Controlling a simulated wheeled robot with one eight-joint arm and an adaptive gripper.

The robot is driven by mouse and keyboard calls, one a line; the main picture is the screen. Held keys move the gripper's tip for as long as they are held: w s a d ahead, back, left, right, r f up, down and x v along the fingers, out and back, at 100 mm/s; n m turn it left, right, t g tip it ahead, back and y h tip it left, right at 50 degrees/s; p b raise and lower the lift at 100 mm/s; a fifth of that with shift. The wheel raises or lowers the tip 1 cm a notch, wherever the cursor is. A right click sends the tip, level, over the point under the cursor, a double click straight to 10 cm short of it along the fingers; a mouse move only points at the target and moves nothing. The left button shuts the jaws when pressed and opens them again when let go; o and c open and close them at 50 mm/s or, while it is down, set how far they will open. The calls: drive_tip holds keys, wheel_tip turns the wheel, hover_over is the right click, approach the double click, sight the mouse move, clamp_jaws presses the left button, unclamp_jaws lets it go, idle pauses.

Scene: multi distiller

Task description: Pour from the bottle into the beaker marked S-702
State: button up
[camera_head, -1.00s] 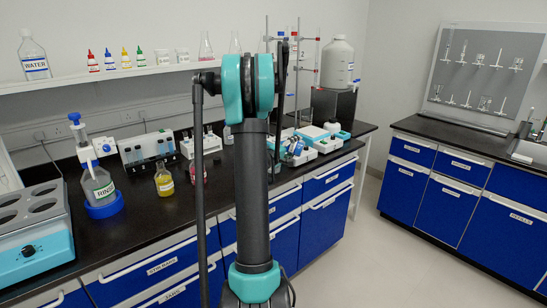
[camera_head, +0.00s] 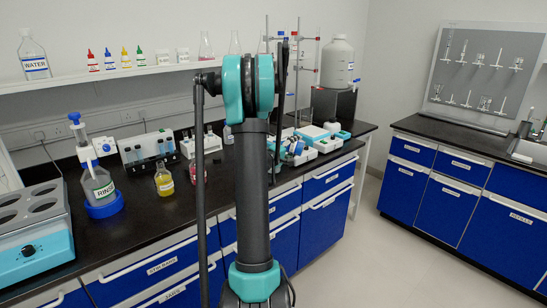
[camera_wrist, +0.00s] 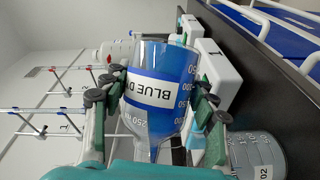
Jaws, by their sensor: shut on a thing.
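My gripper (camera_wrist: 153,98) is shut around a clear bottle with blue liquid (camera_wrist: 158,115) in the wrist view. Its label reads "BLUE D…", with the rest hidden. The wrist view is turned sideways; against the room, the bottle looks tipped well over toward lying flat. Its narrow neck points to the bottom of the picture. A clear beaker (camera_wrist: 257,153) with a label ending in "02" shows at the lower right, apart from the bottle's body. I cannot tell whether liquid is leaving the neck. In the head view my arm hides much of this area.
The black bench (camera_head: 130,225) also holds a RINSE bottle (camera_head: 98,187), a yellow flask (camera_head: 164,181) and a heating block with round wells (camera_head: 30,225). White and teal devices (camera_head: 315,135) stand behind my arm to the right. The floor between the benches is clear.

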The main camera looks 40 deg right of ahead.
drive_tip(key=shift+n, duration=0.6)
idle(2.1)
